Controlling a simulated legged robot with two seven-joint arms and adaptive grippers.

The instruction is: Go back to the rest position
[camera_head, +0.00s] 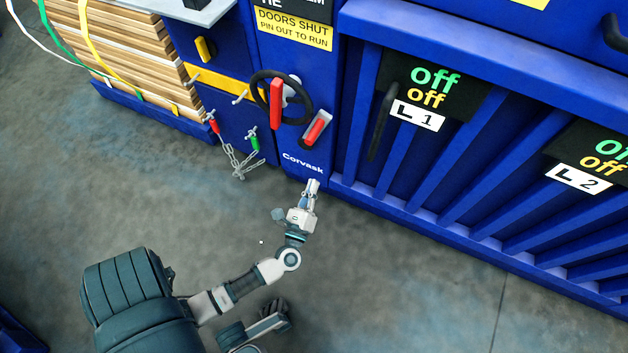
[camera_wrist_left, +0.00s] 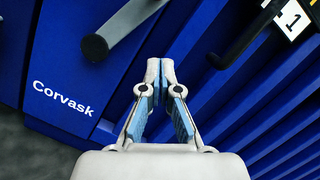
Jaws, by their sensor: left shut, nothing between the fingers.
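My left gripper (camera_head: 313,184) is stretched out over the grey floor, close to the lower front of the blue machine (camera_head: 300,140). In the left wrist view the gripper (camera_wrist_left: 160,64) is shut, its fingertips together with nothing between them. It points at the blue panel beside the "Corvask" lettering and appears apart from it.
The machine carries a black handwheel (camera_head: 282,97) with a red handle, a red lever (camera_head: 316,130) and a black door handle (camera_head: 382,120). Red and green pins hang on chains (camera_head: 243,163). A strapped stack (camera_head: 120,55) stands at left. The floor (camera_head: 400,270) is clear in front.

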